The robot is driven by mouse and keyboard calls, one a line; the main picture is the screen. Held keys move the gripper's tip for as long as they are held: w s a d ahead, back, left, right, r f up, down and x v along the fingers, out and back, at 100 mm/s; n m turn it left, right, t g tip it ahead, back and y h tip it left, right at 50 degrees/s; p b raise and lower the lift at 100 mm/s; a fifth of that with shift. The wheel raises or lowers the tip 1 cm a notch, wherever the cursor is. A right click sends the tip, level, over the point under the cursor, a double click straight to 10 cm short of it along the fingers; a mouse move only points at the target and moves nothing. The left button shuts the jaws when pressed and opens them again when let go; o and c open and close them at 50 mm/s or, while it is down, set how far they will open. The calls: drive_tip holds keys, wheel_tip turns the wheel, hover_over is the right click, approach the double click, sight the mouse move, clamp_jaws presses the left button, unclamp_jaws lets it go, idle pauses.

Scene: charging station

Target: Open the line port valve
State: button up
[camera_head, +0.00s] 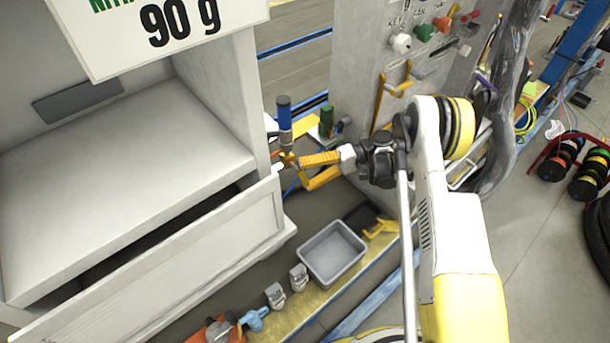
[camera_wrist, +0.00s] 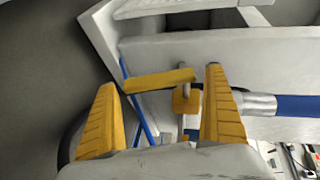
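A small yellow valve with a flat bar-shaped lever (camera_wrist: 160,81) and a square yellow body (camera_wrist: 187,101) is in the middle of the wrist view. The lever lies crosswise in the space between my fingertips. A silver collar (camera_wrist: 257,103) and a blue cylinder are beside it at the right. In the head view the yellow fitting (camera_head: 288,160) is below the upright blue cylinder (camera_head: 284,114), by the cabinet's corner. My gripper (camera_head: 304,173) has its yellow fingers apart next to this fitting; it also shows open in the wrist view (camera_wrist: 161,80). Finger contact with the lever cannot be told.
The white cabinet (camera_head: 130,148) with its open drawer (camera_head: 165,275) is left of my gripper. A grey panel (camera_head: 365,65) with coloured knobs stands behind. A grey bin (camera_head: 331,253) and several small fittings sit on the yellow ledge below.

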drive_tip(key=s+d+r+p, duration=0.1)
drive_tip(key=d+r+p, duration=0.1)
drive_tip(key=r, duration=0.8)
drive_tip(key=s+d+r+t+p, duration=0.1)
drive_tip(key=d+r+p, duration=0.2)
drive_tip(key=r, duration=0.8)
drive_tip(key=shift+d+r+m, duration=0.15)
drive_tip(key=shift+d+m, duration=0.05)
drive_tip(key=shift+m, duration=0.1)
idle(0.5)
